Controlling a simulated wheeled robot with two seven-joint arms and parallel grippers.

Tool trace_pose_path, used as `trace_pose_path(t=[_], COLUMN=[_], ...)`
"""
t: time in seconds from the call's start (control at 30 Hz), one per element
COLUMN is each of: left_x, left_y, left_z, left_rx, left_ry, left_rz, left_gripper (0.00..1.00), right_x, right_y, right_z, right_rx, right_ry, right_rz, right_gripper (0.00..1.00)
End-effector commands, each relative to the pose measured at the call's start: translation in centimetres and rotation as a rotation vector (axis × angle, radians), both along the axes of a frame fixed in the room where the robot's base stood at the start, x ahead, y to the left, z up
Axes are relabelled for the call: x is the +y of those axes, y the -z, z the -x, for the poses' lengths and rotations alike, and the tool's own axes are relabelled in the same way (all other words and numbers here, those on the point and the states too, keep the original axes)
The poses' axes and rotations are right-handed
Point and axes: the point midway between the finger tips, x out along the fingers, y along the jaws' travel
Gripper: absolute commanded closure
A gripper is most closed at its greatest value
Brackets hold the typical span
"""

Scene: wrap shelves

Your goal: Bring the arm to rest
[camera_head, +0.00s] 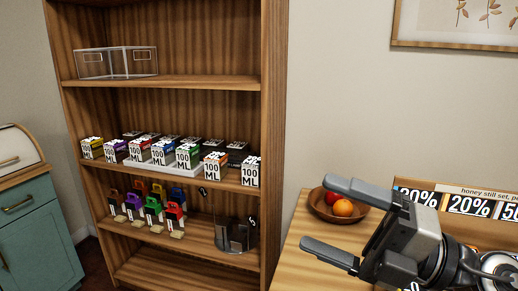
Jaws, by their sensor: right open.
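My right gripper (340,219) comes in from the lower right, over the wooden table (294,240). Its two grey fingers are spread wide apart with nothing between them. The gripper is a little in front of the fruit bowl, and its upper finger overlaps the bowl's edge in the picture. My left gripper does not show.
A wooden shelf unit (273,120) holds a clear box (118,62), several 100 ML boxes (163,153), small coloured bags (153,208) and a dark clear holder (235,236). A bowl (322,212) with fruit and a percent-sign rack (470,190) are on the table. A teal cabinet (30,235) stands left.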

Motion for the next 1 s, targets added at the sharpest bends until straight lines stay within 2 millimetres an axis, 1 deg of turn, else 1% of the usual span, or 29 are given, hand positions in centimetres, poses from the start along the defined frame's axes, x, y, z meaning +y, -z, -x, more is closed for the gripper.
trace_pose_path(t=[0.03,0.07,0.1,0.17,0.2,0.27,0.3,0.37,0.4,0.47,0.5,0.6,0.7,0.8,0.9,1.0], left_x=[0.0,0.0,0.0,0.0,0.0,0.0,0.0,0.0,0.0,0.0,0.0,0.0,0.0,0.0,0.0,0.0], left_y=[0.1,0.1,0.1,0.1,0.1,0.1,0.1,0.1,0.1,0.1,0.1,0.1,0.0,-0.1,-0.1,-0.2], left_z=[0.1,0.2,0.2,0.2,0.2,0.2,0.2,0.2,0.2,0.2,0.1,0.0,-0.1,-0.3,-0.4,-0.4], left_rx=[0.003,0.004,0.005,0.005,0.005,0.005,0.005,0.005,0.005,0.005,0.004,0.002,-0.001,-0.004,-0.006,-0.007], left_ry=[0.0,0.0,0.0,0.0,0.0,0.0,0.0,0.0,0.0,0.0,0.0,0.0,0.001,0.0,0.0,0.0], left_rz=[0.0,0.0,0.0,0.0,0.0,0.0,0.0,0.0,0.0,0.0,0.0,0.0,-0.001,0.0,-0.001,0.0], left_gripper=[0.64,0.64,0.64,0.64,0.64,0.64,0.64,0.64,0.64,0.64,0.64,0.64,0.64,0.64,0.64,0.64], right_x=[-0.8,-1.6,-2.9,-5.2,-6.9,-9.5,-11.1,-13.1,-14.0,-14.9,-15.2,-15.1,-14.6,-13.9,-13.2,-12.4], right_y=[-1.1,-1.6,-1.8,-1.3,-0.3,2.2,4.5,8.7,11.5,15.8,18.4,23.3,26.5,28.8,30.5,31.8], right_z=[-0.5,-1.0,-1.8,-3.1,-3.9,-4.9,-5.3,-5.2,-4.7,-3.3,-2.2,0.8,3.7,6.2,8.7,11.0], right_rx=[0.05,0.082,0.134,0.231,0.308,0.439,0.539,0.704,0.815,0.983,1.088,1.307,1.476,1.615,1.737,1.851], right_ry=[0.062,0.111,0.182,0.305,0.397,0.546,0.652,0.813,0.913,1.053,1.131,1.281,1.377,1.446,1.499,1.538], right_rz=[-0.179,-0.278,-0.403,-0.575,-0.677,-0.805,-0.876,-0.957,-0.99,-1.013,-1.016,-0.988,-0.944,-0.894,-0.839,-0.781], right_gripper=[0.06,0.06,0.06,0.06,0.06,0.06,0.06,0.06,0.06,0.06,0.06,0.06,0.06,0.06,0.06,0.06])
